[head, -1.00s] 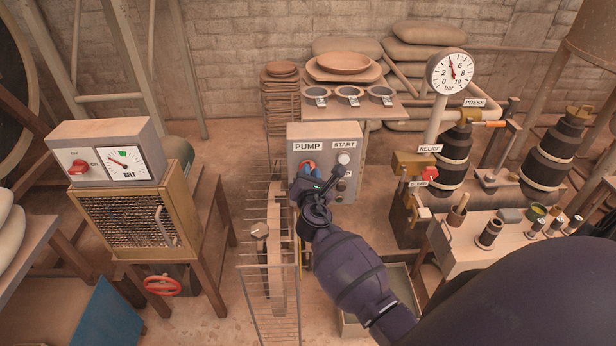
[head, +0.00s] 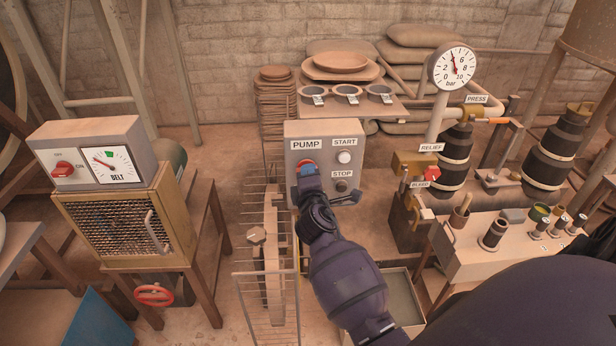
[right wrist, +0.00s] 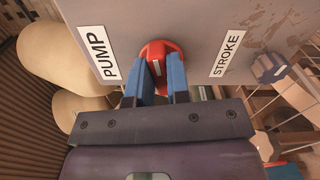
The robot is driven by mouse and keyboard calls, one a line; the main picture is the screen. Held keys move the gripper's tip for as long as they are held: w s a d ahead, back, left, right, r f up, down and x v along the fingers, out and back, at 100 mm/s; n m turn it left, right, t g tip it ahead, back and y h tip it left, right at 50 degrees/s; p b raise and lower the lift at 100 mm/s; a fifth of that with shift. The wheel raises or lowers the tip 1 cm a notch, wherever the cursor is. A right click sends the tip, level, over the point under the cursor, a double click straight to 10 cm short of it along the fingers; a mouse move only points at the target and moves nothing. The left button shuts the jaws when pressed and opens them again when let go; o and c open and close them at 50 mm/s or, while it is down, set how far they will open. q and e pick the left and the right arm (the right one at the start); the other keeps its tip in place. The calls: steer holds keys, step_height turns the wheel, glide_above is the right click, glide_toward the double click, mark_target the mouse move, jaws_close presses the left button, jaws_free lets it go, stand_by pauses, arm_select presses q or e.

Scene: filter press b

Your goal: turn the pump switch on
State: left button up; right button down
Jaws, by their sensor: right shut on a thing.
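The grey control box (head: 350,133) stands in the middle of the head view, with a PUMP label (head: 306,144) on its upper left. The red pump switch (right wrist: 160,50) shows in the right wrist view between my fingers, with a white mark on it. In the head view only a bit of its red shows above my fingertips. My right gripper (head: 308,173) is at the box's front, its blue fingers (right wrist: 160,82) shut around the switch knob. My left gripper is not in view.
A START button (head: 344,157) and a STOP button (head: 341,187) sit right of the switch, close to my gripper. A wire rack (head: 265,310) stands below left. A belt box (head: 88,153) with its own red switch is at the left. The pressure gauge (head: 453,66) stands at the right.

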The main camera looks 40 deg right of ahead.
steer(key=shift+f+m, duration=0.15)
steer(key=shift+m, duration=0.85)
steer(key=shift+b, duration=0.3)
steer(key=c, duration=1.1)
jaws_free()
steer(key=shift+s+a, duration=0.1)
steer(key=shift+s, duration=0.1)
